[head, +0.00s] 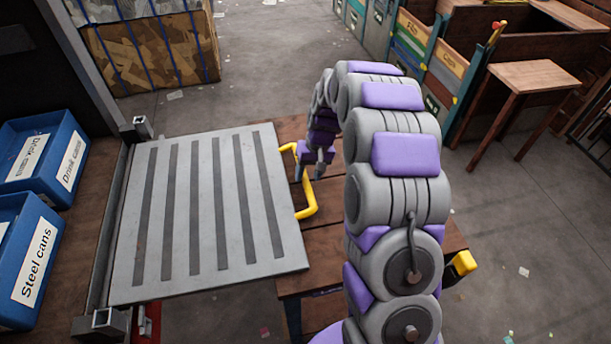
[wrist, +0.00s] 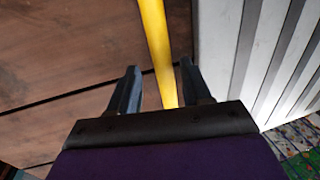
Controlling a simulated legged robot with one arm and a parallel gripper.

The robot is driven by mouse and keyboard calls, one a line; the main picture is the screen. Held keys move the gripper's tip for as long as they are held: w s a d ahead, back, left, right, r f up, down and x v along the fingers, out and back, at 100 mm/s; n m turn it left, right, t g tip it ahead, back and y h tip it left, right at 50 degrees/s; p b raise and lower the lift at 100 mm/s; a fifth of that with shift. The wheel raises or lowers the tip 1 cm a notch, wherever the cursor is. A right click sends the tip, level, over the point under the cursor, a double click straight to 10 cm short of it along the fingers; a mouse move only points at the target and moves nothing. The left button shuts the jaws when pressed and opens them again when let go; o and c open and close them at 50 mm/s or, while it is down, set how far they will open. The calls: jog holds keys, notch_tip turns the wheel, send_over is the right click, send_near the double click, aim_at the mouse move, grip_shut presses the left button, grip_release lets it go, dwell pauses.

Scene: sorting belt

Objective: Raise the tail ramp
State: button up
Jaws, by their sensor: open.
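The tail ramp (head: 205,215) is a grey plate with dark strips, lying lowered and roughly flat in the head view. Its ribbed surface also shows at the right of the wrist view (wrist: 270,50). A yellow handle (head: 311,200) stands out from its right edge. My gripper (head: 311,175) is at the handle. In the wrist view, the yellow bar (wrist: 157,45) runs down between the two open fingers of my gripper (wrist: 158,85), closer to the right finger. I cannot tell whether the bar touches a finger.
A brown wooden surface (head: 325,250) lies under the handle. Blue bins labelled Steel cans (head: 35,260) and Drink cartons (head: 65,165) stand at the left. A strapped cardboard bale (head: 150,55) is at the back. A small wooden table (head: 535,75) stands at the upper right.

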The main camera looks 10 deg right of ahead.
jog(key=shift+d+f, duration=0.4)
jog(key=shift+a, duration=1.25)
jog(key=shift+c, duration=1.6)
jog(key=shift+d, duration=0.75)
jog(key=c, duration=0.4)
jog(key=shift+a, duration=0.1)
jog(key=shift+c, duration=0.9)
jog(key=shift+a, duration=0.25)
grip_shut()
jog(key=shift+d+r, duration=0.1)
jog(key=shift+d, duration=0.05)
